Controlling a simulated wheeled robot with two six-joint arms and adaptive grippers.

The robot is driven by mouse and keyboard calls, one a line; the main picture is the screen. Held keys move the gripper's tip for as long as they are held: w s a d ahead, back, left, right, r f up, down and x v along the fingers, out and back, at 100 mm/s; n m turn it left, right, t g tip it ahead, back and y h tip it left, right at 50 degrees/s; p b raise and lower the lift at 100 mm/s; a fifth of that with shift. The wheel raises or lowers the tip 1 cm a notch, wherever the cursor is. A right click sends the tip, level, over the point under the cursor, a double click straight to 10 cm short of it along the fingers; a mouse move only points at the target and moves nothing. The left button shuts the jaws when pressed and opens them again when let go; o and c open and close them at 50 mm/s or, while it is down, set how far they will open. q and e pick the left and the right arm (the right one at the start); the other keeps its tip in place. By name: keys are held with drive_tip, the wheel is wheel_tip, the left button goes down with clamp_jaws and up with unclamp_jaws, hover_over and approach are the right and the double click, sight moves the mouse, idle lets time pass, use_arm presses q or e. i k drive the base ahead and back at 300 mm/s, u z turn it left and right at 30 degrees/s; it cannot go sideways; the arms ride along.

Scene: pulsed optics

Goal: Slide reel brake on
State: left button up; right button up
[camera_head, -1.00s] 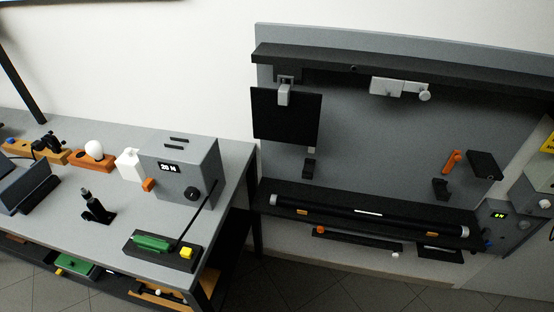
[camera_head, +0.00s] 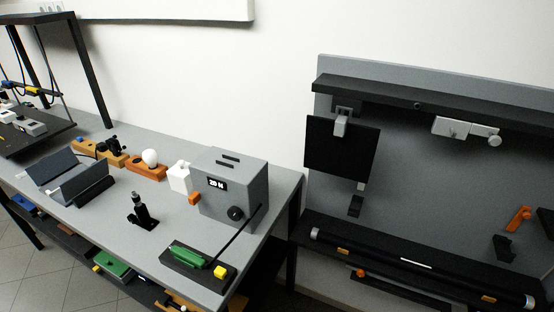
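I cannot single out a reel or its brake with certainty. On the back-right panel (camera_head: 430,185), a black rail holds a long dark tube (camera_head: 420,262) with pale end rings. Under it is a small orange knob (camera_head: 360,273) on a dark bar. An orange lever (camera_head: 518,219) stands on the panel at the right. On the bench, a grey box (camera_head: 236,187) has a lit display, a black knob and an orange part on its left side. Neither of my grippers shows in the view.
The grey bench (camera_head: 110,211) carries a black stand (camera_head: 141,212), a green and yellow block on a dark base (camera_head: 197,265), orange holders (camera_head: 146,167) and an angled dark stand (camera_head: 70,178). A lower shelf (camera_head: 75,245) holds more items. Floor shows at lower left.

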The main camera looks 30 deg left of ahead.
sight(193, 199)
drive_tip(key=u, duration=1.25)
drive_tip(key=k, duration=0.45)
drive_tip(key=u, duration=0.2)
drive_tip(key=i, duration=0.95)
drive_tip(key=z, duration=0.75)
